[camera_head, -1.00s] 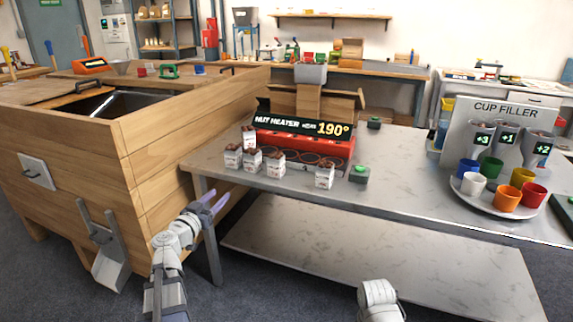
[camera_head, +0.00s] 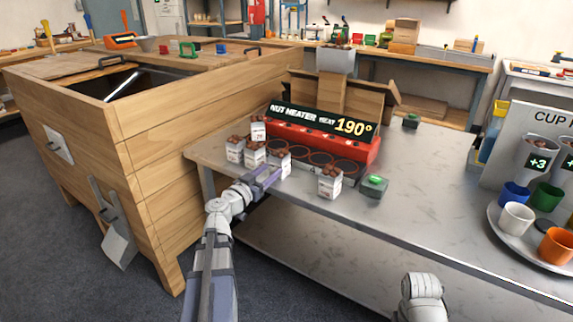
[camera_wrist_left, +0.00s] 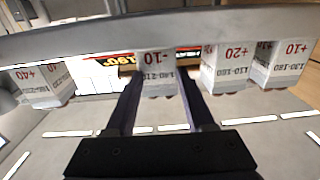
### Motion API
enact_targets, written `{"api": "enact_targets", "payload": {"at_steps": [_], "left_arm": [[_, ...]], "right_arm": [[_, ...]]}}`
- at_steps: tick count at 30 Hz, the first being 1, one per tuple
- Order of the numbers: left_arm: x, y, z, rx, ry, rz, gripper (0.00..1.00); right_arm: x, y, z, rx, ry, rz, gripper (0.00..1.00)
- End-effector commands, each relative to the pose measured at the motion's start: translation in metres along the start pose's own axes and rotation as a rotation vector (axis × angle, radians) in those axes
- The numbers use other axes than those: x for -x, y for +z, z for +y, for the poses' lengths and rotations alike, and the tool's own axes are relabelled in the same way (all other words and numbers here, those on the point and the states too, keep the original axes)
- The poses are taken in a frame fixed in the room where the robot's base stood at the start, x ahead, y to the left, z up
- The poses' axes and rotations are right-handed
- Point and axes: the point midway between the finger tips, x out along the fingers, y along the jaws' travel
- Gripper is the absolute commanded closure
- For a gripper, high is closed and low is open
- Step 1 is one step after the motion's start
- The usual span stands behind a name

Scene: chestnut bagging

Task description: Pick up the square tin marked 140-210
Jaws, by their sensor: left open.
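The square tin marked 140-210 (camera_wrist_left: 158,86) is a small white box, upside down in the left wrist view, with "-10" above that number. It shows between the two fingers of my open left gripper (camera_wrist_left: 160,76); whether they reach past its sides I cannot tell. In the head view, the tin at this place (camera_head: 284,166) holds brown chestnuts and stands at the table's front edge. My left gripper (camera_head: 267,177) is in front of it, its fingers overlapping its lower part.
Similar tins stand close by on the left (camera_head: 255,157) and one on the right (camera_head: 330,183); they also show beside it in the wrist view (camera_wrist_left: 226,68). A red nut heater (camera_head: 318,146) stands behind. A green-topped box (camera_head: 374,186) and a cup tray (camera_head: 497,237) are to the right.

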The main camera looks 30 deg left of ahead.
Motion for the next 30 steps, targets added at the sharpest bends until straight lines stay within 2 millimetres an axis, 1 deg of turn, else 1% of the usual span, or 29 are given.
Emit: {"api": "enact_targets", "payload": {"at_steps": [1,5,10,12,17,20,27,30], "left_arm": [[0.000,0.000,0.000,0.000,0.000,0.000,0.39],[-0.003,0.000,0.000,0.000,0.001,0.000,0.24],[-0.020,0.000,-0.001,0.000,0.002,0.000,0.05],[-0.026,0.000,-0.001,0.000,0.001,0.000,0.00],[-0.028,-0.001,0.000,0.000,0.000,0.000,0.00],[-0.035,-0.001,0.000,0.000,0.002,0.000,0.00],[-0.070,-0.003,-0.001,0.000,0.002,0.000,0.00],[-0.079,-0.003,0.000,0.000,0.001,0.000,0.00]], "right_arm": [[0.000,0.000,0.000,0.000,0.000,0.000,0.39],[0.000,0.000,0.000,0.000,0.000,0.000,0.24],[0.000,0.000,0.000,0.000,0.000,0.000,0.05],[0.000,0.000,0.000,0.000,0.000,0.000,0.05],[0.001,0.000,0.000,0.000,0.000,0.000,0.05],[0.001,0.000,0.000,0.000,0.000,0.000,0.05],[0.003,0.000,0.000,0.000,-0.001,0.000,0.05],[0.003,0.000,0.000,0.000,-0.001,0.000,0.05]]}}
